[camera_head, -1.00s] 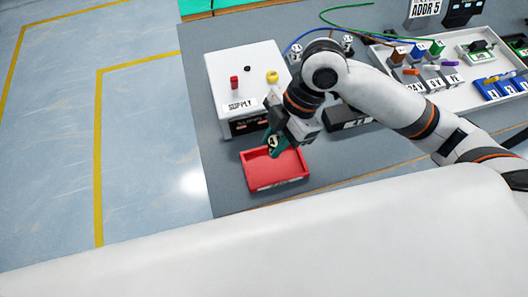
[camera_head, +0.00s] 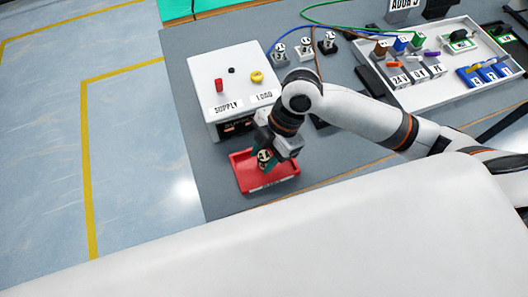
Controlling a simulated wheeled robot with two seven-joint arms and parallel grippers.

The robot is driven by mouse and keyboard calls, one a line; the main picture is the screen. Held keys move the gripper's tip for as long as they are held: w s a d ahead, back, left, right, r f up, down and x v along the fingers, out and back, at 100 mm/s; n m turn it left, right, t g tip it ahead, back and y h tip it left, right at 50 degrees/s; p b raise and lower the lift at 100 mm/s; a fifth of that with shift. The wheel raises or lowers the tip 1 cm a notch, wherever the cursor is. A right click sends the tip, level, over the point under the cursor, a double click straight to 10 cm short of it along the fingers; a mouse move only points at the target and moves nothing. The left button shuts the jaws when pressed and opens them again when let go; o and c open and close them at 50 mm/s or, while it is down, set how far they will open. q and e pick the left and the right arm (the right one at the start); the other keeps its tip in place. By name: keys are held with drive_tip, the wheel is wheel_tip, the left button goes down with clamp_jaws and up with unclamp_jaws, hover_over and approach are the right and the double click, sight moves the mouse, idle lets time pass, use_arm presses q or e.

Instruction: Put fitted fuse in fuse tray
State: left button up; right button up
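The red fuse tray (camera_head: 286,183) lies on the grey bench in front of the white supply box. My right gripper (camera_head: 264,163) points down over the tray's inside, its teal fingers near the tray floor. Whether they touch the floor, and whether they are open or shut, I cannot tell. No fuse can be made out; one between or under the fingers would be hidden. My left gripper is out of view.
The white supply box (camera_head: 203,75), with red and yellow posts and SUPPLY and LOAD labels, stands just behind the tray. Several small terminals and cables lie behind my arm. A white parts tray (camera_head: 405,104) with coloured blocks is at right. Bench left of the tray is clear.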

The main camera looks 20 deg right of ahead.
drive_tip(key=shift+o, duration=0.5)
drive_tip(key=shift+r, duration=0.1)
drive_tip(key=shift+d+r, duration=0.1)
drive_tip(key=shift+r, duration=0.15)
drive_tip(key=v, duration=1.1)
drive_tip(key=shift+d+r+p, duration=0.15)
drive_tip(key=shift+r+p, duration=0.1)
drive_tip(key=shift+p, duration=0.1)
drive_tip(key=shift+f, duration=0.1)
